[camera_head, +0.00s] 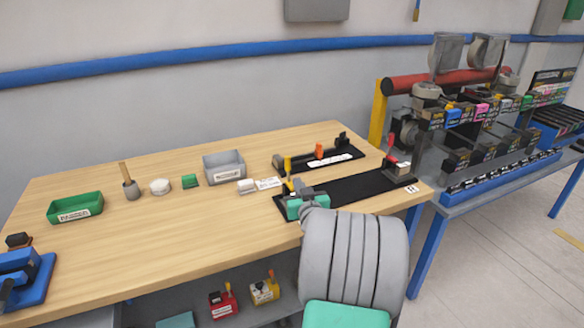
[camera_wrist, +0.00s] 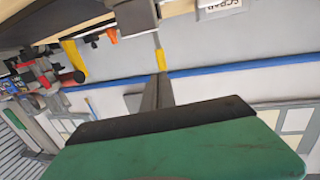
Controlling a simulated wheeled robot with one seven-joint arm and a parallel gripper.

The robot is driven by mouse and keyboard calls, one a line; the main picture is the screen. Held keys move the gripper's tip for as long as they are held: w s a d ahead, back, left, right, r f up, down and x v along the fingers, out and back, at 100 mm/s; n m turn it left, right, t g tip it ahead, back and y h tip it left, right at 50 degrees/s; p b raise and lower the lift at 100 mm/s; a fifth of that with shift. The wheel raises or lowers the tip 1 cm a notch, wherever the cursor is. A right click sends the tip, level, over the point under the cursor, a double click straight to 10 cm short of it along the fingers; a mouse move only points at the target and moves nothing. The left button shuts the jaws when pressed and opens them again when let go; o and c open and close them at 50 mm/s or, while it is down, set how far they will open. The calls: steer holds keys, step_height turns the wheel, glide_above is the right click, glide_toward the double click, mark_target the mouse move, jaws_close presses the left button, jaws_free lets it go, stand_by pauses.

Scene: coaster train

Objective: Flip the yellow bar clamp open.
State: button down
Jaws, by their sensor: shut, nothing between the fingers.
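The yellow bar clamp's handle (camera_head: 288,164) stands upright at the left end of the black fixtures on the wooden bench. My gripper (camera_head: 300,191) is just in front of it and low, hiding part of the clamp's base. In the wrist view a yellow bar (camera_wrist: 160,58) shows right at the tip of my gripper (camera_wrist: 160,78). The fingers are shut with nothing between them. I cannot tell whether they touch the bar. A grey block (camera_wrist: 136,16) is beside the bar.
An orange handle (camera_head: 319,151) stands on the rear black fixture and a red handle (camera_head: 390,144) at the right end. A grey bin (camera_head: 224,166), green tray (camera_head: 75,207) and small blocks lie to the left. The bench front (camera_head: 180,250) is clear.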

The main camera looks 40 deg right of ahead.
mark_target(289, 165)
steer(key=p+x, duration=0.2)
steer(key=x, duration=0.7)
steer(key=shift+w+d+f, duration=0.1)
steer(key=shift+w, duration=0.2)
